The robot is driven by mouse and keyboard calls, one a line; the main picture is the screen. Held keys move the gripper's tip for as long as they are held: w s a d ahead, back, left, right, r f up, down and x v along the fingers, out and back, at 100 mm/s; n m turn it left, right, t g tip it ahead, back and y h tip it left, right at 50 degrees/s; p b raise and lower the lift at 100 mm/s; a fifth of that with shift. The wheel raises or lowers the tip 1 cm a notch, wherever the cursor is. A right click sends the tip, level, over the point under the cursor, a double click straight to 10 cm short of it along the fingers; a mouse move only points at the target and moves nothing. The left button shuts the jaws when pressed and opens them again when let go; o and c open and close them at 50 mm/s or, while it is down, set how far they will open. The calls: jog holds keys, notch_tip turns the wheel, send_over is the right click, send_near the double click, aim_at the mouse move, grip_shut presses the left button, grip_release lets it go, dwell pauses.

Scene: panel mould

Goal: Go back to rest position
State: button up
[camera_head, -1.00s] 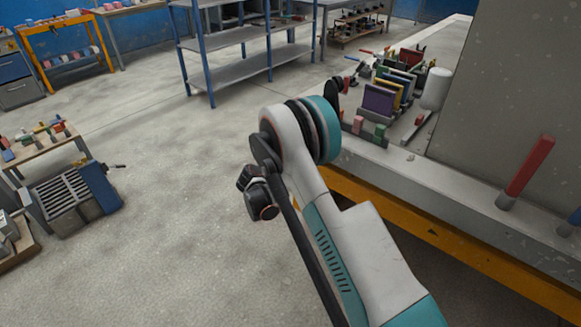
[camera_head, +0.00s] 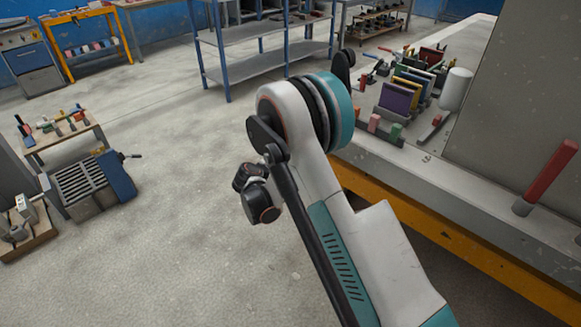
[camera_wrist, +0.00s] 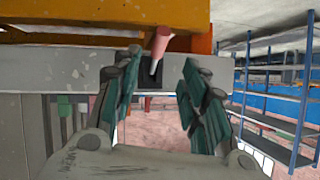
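My gripper (camera_wrist: 155,98) shows in the wrist view with its two teal-padded fingers spread apart. Nothing is between the fingers. In the head view my arm is folded in front of the bench (camera_head: 430,180), and the gripper itself is hidden.
The bench holds coloured plates (camera_head: 398,97), a white cylinder (camera_head: 457,90) and a red bar (camera_head: 550,178). A blue shelf rack (camera_head: 262,70) stands behind. A small tool table (camera_head: 62,138) and a grey slatted box (camera_head: 84,187) stand left. The floor between is clear.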

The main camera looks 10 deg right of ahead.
jog(key=shift+r, duration=0.1)
jog(key=s+d+r+n+g+y, duration=0.1)
jog(key=s+d+r+n+y, duration=0.15)
jog(key=s+r, duration=0.7)
jog(key=s+d+r+n+g+y, duration=0.15)
jog(key=s+d+r+n, duration=0.35)
jog(key=r, duration=0.7)
jog(key=s+r+n+y, duration=0.1)
jog(key=s+y, duration=0.1)
jog(key=s, duration=1.1)
jog(key=s+a+r+n+y, duration=0.1)
jog(key=s+n+y, duration=0.1)
jog(key=s, duration=1.2)
jog(key=shift+a+r+t, duration=0.2)
jog(key=shift+r+t, duration=0.15)
